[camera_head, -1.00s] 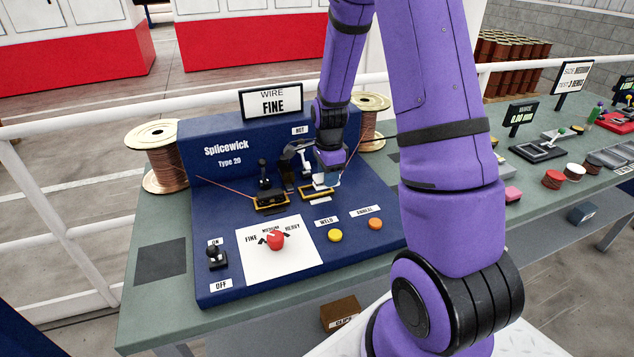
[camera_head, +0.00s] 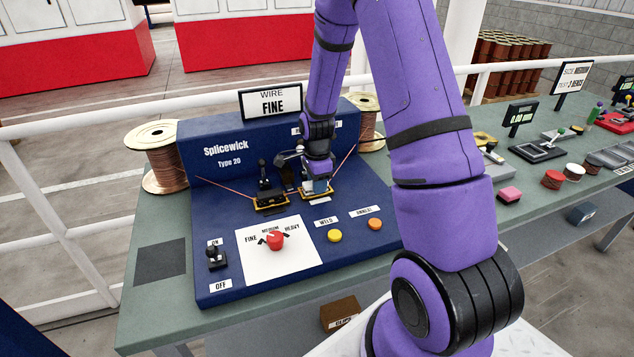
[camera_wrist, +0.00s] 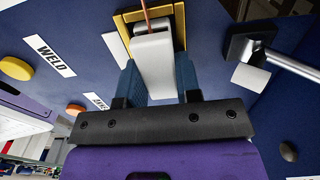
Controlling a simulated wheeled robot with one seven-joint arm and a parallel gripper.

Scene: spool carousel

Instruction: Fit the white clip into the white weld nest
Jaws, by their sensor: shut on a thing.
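My gripper (camera_wrist: 158,78) is shut on the white clip (camera_wrist: 154,62), with one finger on each side of it. In the wrist view the clip's far end overlaps the yellow-edged weld nest (camera_wrist: 180,22), in line with the copper wire (camera_wrist: 147,18). I cannot tell whether the clip is seated or only over the nest. In the head view my gripper (camera_head: 316,181) is down at the right-hand nest (camera_head: 326,197), and hides most of the clip and nest.
A second nest (camera_head: 271,203) with a black lever (camera_head: 263,176) stands to the left. The yellow weld button (camera_head: 335,236) and orange button (camera_head: 375,224) are in front. Copper spools flank the machine.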

